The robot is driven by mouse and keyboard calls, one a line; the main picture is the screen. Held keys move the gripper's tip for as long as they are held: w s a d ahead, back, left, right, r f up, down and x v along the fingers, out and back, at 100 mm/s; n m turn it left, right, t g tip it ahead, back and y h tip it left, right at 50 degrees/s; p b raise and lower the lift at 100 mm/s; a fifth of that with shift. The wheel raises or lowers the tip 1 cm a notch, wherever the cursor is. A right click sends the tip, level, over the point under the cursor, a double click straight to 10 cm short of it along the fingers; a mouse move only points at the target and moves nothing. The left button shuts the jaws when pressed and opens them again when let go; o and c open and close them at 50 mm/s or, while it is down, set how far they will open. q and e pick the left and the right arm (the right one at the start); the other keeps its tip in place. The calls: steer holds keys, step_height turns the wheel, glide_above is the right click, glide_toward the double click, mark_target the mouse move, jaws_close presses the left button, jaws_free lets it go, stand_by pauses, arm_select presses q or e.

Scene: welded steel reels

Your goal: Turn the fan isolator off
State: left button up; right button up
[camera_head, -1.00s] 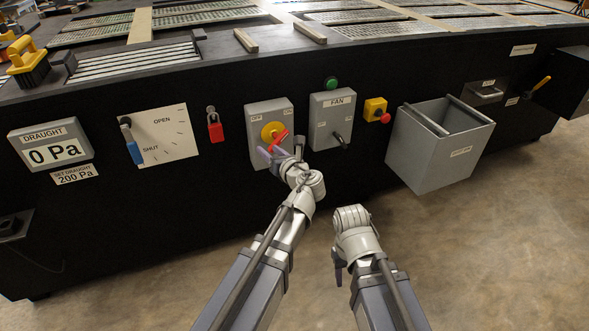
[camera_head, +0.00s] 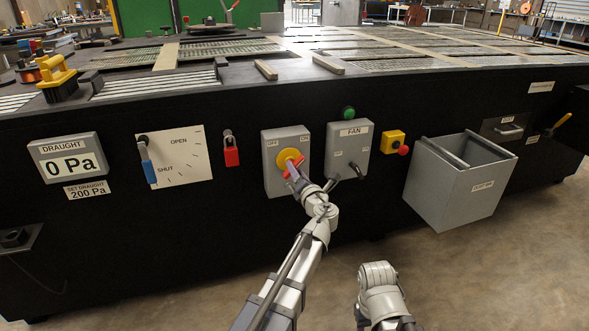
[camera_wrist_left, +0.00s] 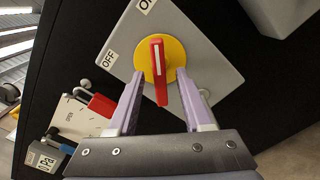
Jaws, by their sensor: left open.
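The fan isolator (camera_head: 274,177) is a grey box on the black panel with a yellow disc and a red handle (camera_head: 301,160). The handle's upper end leans towards the ON label. In the left wrist view the handle (camera_wrist_left: 161,88) has a white mark on its end nearer ON, and the OFF label (camera_wrist_left: 109,58) is to the left. My left gripper (camera_head: 292,172) is at the handle. In the left wrist view its open fingers (camera_wrist_left: 160,80) stand either side of the handle's near end, with gaps visible. My right arm is low in the head view; its gripper is barely visible.
Right of the isolator are the FAN box (camera_head: 348,140) with a black lever, a green button (camera_head: 348,113) and a yellow box with a red button (camera_head: 394,142). A red padlock (camera_head: 231,155) hangs to the left. A grey bin (camera_head: 455,190) juts out at right.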

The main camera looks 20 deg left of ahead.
arm_select(q)
steer(key=shift+x, duration=1.15)
steer(key=shift+c, duration=0.3)
jaws_close()
